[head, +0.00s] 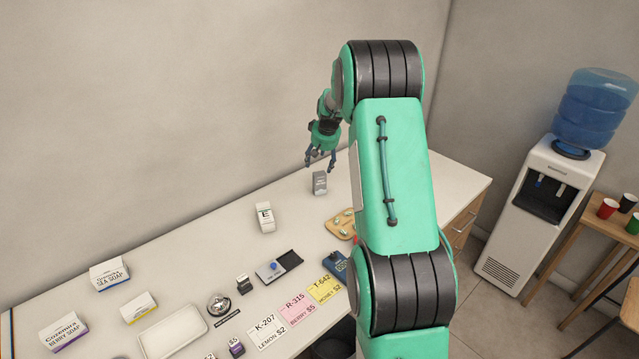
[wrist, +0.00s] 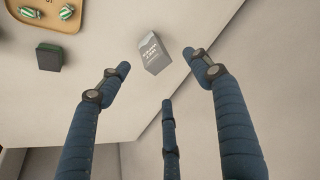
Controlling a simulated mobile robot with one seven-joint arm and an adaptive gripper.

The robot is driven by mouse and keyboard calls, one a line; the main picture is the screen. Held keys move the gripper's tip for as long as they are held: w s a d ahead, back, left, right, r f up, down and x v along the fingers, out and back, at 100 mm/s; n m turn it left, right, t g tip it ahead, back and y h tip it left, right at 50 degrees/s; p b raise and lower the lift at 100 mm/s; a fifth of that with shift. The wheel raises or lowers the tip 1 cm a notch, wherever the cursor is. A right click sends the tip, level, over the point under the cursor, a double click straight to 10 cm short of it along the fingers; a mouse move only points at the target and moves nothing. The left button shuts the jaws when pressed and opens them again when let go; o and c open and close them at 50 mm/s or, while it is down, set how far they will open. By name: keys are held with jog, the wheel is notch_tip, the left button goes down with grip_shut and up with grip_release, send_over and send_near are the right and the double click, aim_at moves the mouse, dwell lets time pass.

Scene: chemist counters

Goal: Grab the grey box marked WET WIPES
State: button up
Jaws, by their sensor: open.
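A small grey box (head: 319,184) stands on the white counter near the wall, left of my arm in the head view. It also shows in the wrist view (wrist: 154,54), with pale lettering too small to read surely. My gripper (head: 320,161) is above the box in the head view, with its fingers pointing down. In the wrist view my gripper (wrist: 158,72) is open and empty. Its blue fingers are spread, and the box lies beyond their tips, between the left and right ones. I see no contact with the box.
A wooden tray (head: 340,226) with wrapped sweets is near the grey box. In the wrist view a dark green-topped block (wrist: 49,57) is to the left. Counter around the grey box is clear.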

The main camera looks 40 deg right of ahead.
aim_at(320, 181)
jog(key=shift+w+d+f, duration=0.1)
jog(key=shift+d+f, duration=0.75)
jog(key=shift+d, duration=0.25)
jog(key=shift+b+x, duration=0.65)
jog(key=shift+x, duration=3.65)
jog(key=shift+f, duration=0.1)
jog(key=shift+b+x, duration=0.75)
jog(key=shift+x, duration=1.75)
jog(key=shift+a, duration=0.15)
jog(key=c, duration=1.5)
